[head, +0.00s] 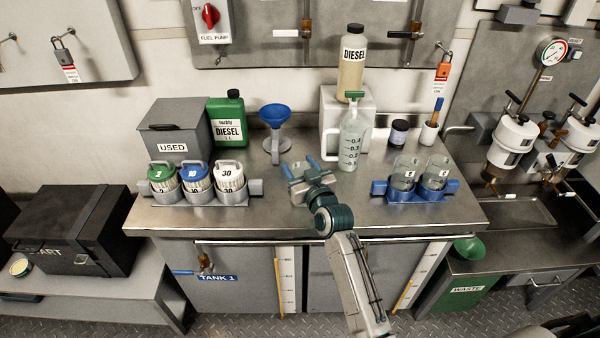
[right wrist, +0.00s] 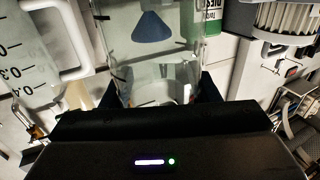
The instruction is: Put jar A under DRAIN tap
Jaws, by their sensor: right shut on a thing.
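My right gripper (head: 299,168) is over the middle of the steel bench, in front of the blue funnel. It is shut on a clear glass jar (right wrist: 135,70), which fills the space between the fingers in the right wrist view. I cannot read a letter on this jar. Two more clear jars (head: 403,172) (head: 435,174) stand in a blue holder (head: 421,196) at the right of the bench, with labels too small to be sure of. A brass tap (head: 205,262) is below the bench's front edge by the TANK 1 sign. No DRAIN label is readable. My left gripper is out of view.
A measuring jug (head: 351,140) stands close right of the gripper. The blue funnel (head: 274,116) is behind it. Three filters sit in a grey rack (head: 228,198) at left. Filter units with taps (head: 508,142) are at far right. The bench front (head: 275,218) is clear.

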